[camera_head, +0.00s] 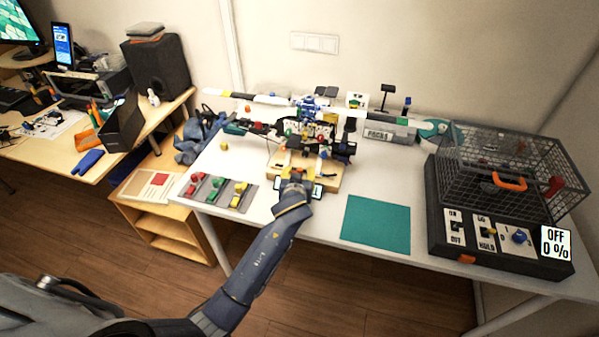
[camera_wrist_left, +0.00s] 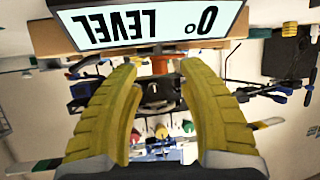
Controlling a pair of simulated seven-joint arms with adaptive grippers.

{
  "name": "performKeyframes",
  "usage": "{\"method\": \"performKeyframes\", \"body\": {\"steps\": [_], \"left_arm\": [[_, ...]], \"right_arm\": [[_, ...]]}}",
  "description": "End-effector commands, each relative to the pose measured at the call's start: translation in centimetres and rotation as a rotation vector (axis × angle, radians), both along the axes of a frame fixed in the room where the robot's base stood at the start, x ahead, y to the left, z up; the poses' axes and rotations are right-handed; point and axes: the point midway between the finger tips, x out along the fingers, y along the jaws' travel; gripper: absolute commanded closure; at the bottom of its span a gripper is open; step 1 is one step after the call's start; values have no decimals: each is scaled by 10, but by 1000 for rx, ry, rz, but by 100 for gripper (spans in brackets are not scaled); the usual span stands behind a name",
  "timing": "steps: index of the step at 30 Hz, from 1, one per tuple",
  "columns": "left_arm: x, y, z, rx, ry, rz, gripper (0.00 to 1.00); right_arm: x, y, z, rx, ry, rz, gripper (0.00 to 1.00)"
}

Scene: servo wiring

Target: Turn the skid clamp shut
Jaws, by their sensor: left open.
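A model helicopter (camera_head: 322,130) stands on a wooden board (camera_head: 328,178) on the white table. My left gripper (camera_head: 297,176) is at the front edge of this board, with its arm coming up from the lower left. In the left wrist view the yellow fingers (camera_wrist_left: 158,70) are open, apart from each other. A red-orange part (camera_wrist_left: 161,63) shows between and beyond their tips, below the wooden board's edge; it may be the skid clamp, but I cannot tell its turn. A display (camera_wrist_left: 150,25) reading "LEVEL 0°" upside down fills the top. My right gripper is not seen.
A grey mat (camera_head: 216,193) with red, green and yellow pieces lies left of the board. A teal mat (camera_head: 376,224) lies bare to the right. A wire cage (camera_head: 508,170) on a black control box (camera_head: 490,240) reading "OFF 0 %" stands at the far right.

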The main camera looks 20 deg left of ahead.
Motion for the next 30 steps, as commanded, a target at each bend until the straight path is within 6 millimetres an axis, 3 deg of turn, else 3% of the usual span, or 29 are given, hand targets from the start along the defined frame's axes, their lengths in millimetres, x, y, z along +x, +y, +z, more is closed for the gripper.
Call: {"method": "performKeyframes", "body": {"steps": [6,19,30], "left_arm": [[14,3,-6,0,0,-1,60],[17,3,-7,0,0,0,58],[17,4,-7,0,0,0,100]], "right_arm": [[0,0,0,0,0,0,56],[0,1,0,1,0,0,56],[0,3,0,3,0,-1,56]]}}
